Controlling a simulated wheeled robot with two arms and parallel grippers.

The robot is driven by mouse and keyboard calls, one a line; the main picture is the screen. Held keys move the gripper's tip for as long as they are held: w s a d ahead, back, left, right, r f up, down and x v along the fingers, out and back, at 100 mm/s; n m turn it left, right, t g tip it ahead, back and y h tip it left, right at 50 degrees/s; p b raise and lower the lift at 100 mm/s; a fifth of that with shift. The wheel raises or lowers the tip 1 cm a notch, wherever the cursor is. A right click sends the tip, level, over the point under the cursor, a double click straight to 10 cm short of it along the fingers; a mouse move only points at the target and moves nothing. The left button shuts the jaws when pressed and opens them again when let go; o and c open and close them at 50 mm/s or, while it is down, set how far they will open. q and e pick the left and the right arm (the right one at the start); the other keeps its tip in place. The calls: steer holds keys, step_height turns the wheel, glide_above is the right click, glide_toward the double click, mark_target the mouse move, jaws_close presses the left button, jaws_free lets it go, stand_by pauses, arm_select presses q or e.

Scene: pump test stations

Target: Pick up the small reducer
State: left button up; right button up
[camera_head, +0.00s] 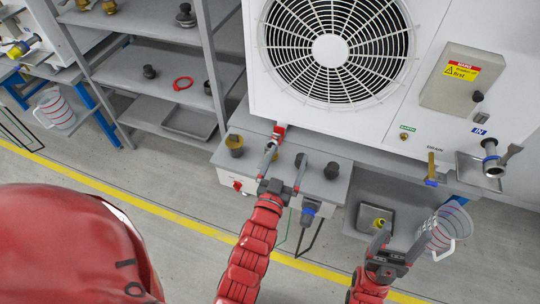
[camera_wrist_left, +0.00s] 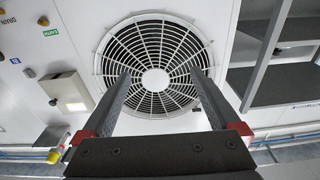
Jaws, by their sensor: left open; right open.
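Several small fittings stand on the grey bench top below the big fan unit. They are a brass one (camera_head: 235,143) at the left, a dark one (camera_head: 299,159) by my left gripper's right finger, and a dark round one (camera_head: 332,170) further right. I cannot tell which is the small reducer. My left gripper (camera_head: 286,156) is open over the bench, between the brass and dark fittings. In the left wrist view its fingers (camera_wrist_left: 160,80) are apart with nothing between them. My right gripper (camera_head: 400,240) is open at the lower right, close beside a clear measuring jug (camera_head: 450,228).
The white fan unit (camera_head: 435,110) stands behind the bench. A yellow fitting (camera_head: 379,223) sits in a grey tray on the lower shelf near my right gripper. Pipe fittings (camera_head: 492,158) stick out at the right.

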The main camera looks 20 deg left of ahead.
arm_select(q)
steer(key=s+a+f+n+g+y, duration=0.25)
steer(key=a+f+g, duration=0.3)
steer(key=f, duration=0.35)
steer(key=x, duration=1.1)
steer(key=shift+w+a+f, duration=0.1)
steer(key=shift+a+f, duration=0.1)
steer(key=shift+f, duration=0.05)
steer(key=shift+w+a+p, duration=0.1)
steer(key=shift+w+p, duration=0.2)
steer(key=shift+w, duration=0.05)
steer(key=shift+p+x, duration=0.4)
steer(key=shift+x, duration=1.9)
steer(key=shift+a, duration=0.15)
steer(key=c, duration=1.2)
